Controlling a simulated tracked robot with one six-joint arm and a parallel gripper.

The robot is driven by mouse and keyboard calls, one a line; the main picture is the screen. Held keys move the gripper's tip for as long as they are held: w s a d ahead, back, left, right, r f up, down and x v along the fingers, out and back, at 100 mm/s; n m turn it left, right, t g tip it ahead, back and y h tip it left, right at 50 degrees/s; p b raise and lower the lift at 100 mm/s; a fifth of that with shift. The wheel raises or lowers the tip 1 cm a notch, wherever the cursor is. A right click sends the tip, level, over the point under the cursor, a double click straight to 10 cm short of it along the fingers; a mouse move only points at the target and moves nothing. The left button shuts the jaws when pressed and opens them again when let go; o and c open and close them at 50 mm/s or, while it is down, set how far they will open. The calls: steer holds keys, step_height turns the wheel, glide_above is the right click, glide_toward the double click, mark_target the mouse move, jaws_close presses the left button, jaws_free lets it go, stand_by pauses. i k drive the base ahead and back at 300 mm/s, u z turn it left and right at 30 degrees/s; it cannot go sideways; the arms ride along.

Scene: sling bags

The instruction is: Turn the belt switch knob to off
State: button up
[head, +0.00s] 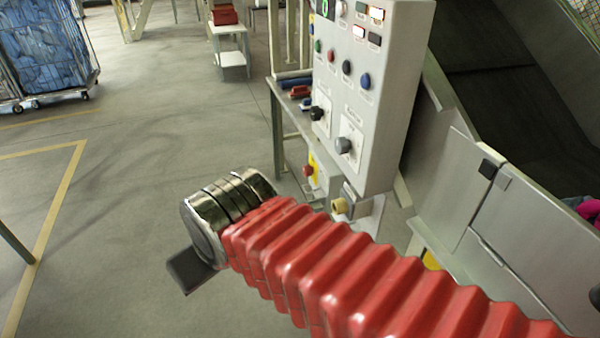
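A grey control box (372,95) stands upright at the upper middle. Two rotary knobs sit low on its front: a black knob (317,113) and a grey knob (343,145), each on a white plate. The plate labels are too small to read, so I cannot tell which is the belt switch or where either knob points. My red-sleeved arm reaches in from the lower right. Its metal end and a dark flat piece, seemingly part of my gripper (192,269), are left of and apart from the box. The fingers are not clearly visible.
Several coloured buttons and small displays cover the upper panel. A red button on a yellow box (310,170) is below. A bench (271,115) with tools stands behind the box; a grey metal chute (455,190) is at right. A cage of blue bags (45,45) is far left. Floor at left is mostly clear.

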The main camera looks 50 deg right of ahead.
mark_target(308, 170)
steer(key=u, duration=0.05)
steer(key=i, duration=1)
steer(key=z, duration=0.05)
